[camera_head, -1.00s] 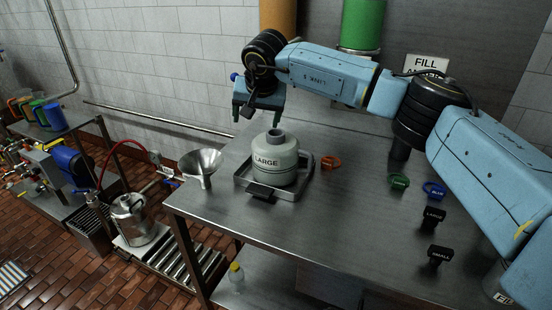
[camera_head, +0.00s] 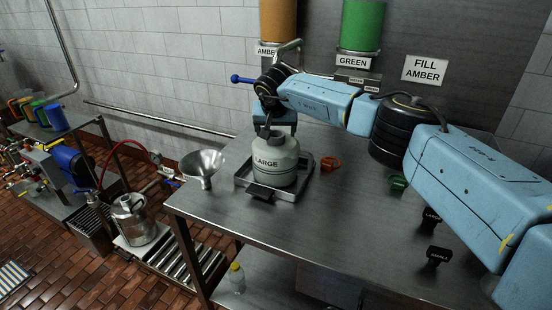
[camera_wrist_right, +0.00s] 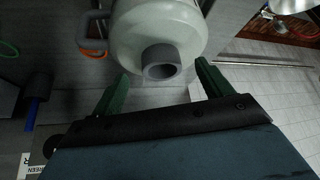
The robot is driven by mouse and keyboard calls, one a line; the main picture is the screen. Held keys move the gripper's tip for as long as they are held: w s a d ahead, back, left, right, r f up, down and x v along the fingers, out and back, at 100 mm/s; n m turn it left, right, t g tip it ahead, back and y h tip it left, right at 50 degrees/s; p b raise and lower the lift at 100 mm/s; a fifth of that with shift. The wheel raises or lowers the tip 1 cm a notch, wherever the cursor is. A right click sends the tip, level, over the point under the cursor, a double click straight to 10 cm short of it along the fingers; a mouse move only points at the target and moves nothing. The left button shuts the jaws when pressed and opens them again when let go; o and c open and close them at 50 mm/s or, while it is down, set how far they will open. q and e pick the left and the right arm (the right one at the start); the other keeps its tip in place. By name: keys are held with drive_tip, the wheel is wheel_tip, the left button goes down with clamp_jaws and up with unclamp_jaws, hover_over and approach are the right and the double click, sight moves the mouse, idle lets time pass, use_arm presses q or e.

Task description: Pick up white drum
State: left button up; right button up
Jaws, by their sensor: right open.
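The white drum (camera_head: 277,165), marked LARGE, stands upright in a metal tray (camera_head: 300,190) on the steel table. It also shows at the top of the right wrist view (camera_wrist_right: 160,25), with its grey neck (camera_wrist_right: 160,65) facing the camera. My right gripper (camera_head: 268,131) is behind and above the drum, close to its neck, pointing down. In the right wrist view its green fingers (camera_wrist_right: 163,75) are apart, with the neck between or just past their tips. Nothing is gripped. Whether a finger touches the drum cannot be told. My left gripper is not in view.
A metal funnel (camera_head: 201,168) sits left of the tray at the table edge. An orange cap (camera_head: 330,163) lies right of it. Black SMALL (camera_head: 436,256) and LARGE (camera_head: 431,216) handles and a green piece (camera_head: 397,182) lie farther right, partly under my arm.

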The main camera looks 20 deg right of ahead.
drive_tip(key=shift+x, duration=1.1)
clamp_jaws()
drive_tip(key=shift+w+r, duration=0.2)
drive_tip(key=shift+r, duration=0.05)
